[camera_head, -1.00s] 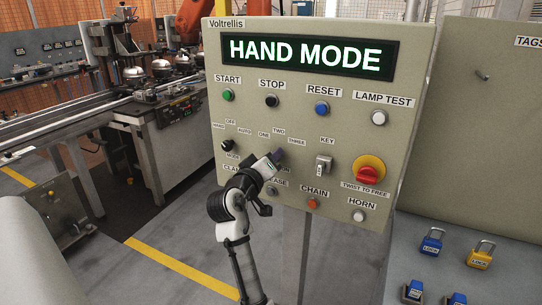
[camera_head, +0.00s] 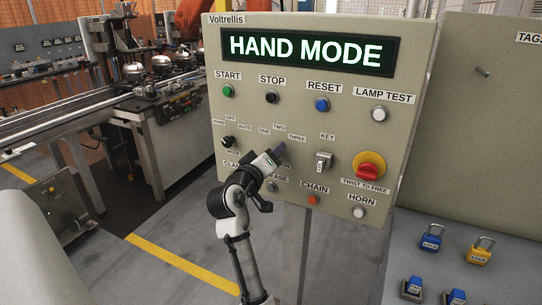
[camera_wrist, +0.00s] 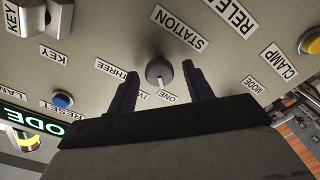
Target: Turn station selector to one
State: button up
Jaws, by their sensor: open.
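The station selector (camera_wrist: 159,72) is a round grey knob on the beige control panel. In the wrist view it lies between my two dark fingertips, with clear gaps on both sides. Its pale pointer mark faces the ONE (camera_wrist: 167,96) and TWO (camera_wrist: 143,95) labels; I cannot tell exactly which. Whether the fingertips reach the knob's depth is unclear. The panel display (camera_head: 306,50) reads HAND MODE.
The mode selector (camera_head: 228,142) is left of my gripper. The key switch (camera_head: 322,160) and red twist-to-free knob (camera_head: 369,170) are to its right. The chain button (camera_head: 313,200) and horn button (camera_head: 359,212) are below. Padlocks, one yellow (camera_head: 481,250), lie at lower right.

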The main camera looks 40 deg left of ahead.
jog(key=b+v, duration=0.3)
jog(key=v, duration=1.1)
jog(key=shift+w+a, duration=0.1)
